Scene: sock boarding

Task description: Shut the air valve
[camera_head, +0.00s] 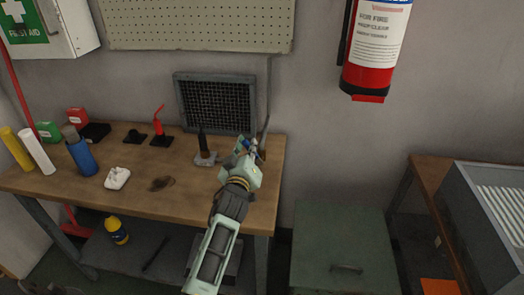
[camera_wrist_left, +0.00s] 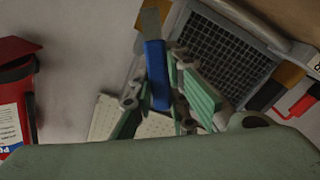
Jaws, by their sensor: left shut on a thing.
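The air valve's blue lever (camera_head: 246,143) shows at the back right of the workbench, close to the wall pipe (camera_head: 268,85). My left gripper (camera_head: 252,150) is at the lever and covers most of the valve. In the left wrist view the blue lever (camera_wrist_left: 156,72) stands between the fingers of my left gripper (camera_wrist_left: 158,98), with a grey metal end (camera_wrist_left: 151,22) above it. The gripper is shut on the lever. The valve body is hidden, so I cannot tell how far the lever is turned. My right gripper is not in view.
A dark upright tool (camera_head: 203,146) stands just left of my gripper. A fire extinguisher (camera_head: 375,50) hangs at the upper right.

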